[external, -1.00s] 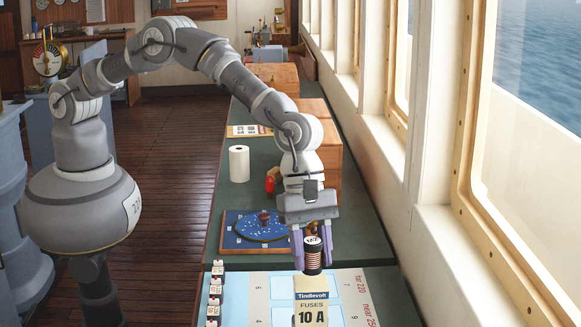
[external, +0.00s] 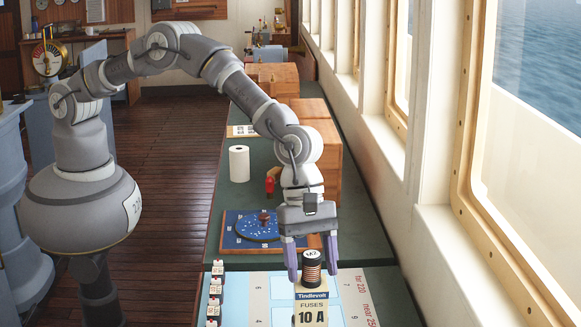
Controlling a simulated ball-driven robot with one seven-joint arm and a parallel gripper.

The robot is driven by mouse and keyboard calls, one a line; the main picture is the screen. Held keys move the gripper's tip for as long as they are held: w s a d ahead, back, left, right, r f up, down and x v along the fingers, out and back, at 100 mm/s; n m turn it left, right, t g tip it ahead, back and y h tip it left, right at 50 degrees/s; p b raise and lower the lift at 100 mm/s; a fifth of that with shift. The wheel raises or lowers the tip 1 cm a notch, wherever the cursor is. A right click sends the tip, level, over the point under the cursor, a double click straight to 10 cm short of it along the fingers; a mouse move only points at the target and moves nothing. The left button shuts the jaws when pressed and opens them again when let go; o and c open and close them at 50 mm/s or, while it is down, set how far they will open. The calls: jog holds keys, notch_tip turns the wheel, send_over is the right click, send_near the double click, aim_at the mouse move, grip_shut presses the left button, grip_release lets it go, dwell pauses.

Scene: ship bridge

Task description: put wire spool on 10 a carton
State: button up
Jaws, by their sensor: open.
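The wire spool (external: 312,268), with a dark top, a white label and copper-coloured winding, stands upright on the far end of the 10 A fuse carton (external: 312,307). The carton is cream and dark, marked "Tindlevolt FUSES 10 A", and its near end is cut off by the picture's bottom edge. My gripper (external: 311,275) is open, with one purple finger on each side of the spool. A gap shows between the spool and the left finger; the right finger is close to the spool, and I cannot tell if it touches.
A printed light-blue and white sheet (external: 258,290) lies under the carton. Several small labelled spools (external: 214,295) line its left edge. Behind are a blue round dial board (external: 257,226), a white roll (external: 239,163), a red item (external: 270,186) and wooden boxes (external: 318,125). Windows run along the right.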

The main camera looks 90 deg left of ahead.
jog(key=w+a+r+m+t, duration=0.1)
jog(key=a+r+m+t, duration=0.25)
jog(key=a+r, duration=0.85)
jog(key=w+a+r+m+t, duration=0.15)
jog(key=a+r+m, duration=0.3)
jog(key=r, duration=1.25)
jog(key=a+r+m+t, duration=0.3)
jog(key=a+r, duration=0.6)
jog(key=r, duration=0.6)
jog(key=s+a+r+m+t+y, duration=0.2)
jog(key=s+a+r+m+t, duration=0.1)
jog(key=s+a+r, duration=0.5)
jog(key=s+a+r+m+t+y, duration=0.2)
jog(key=s+a+r+m, duration=0.4)
jog(key=r, duration=0.8)
jog(key=s+a+t, duration=0.1)
jog(key=s+a, duration=0.1)
jog(key=a, duration=0.1)
jog(key=shift+a+r+m, duration=0.25)
jog(key=shift+a+m, duration=0.05)
jog(key=shift+a, duration=0.1)
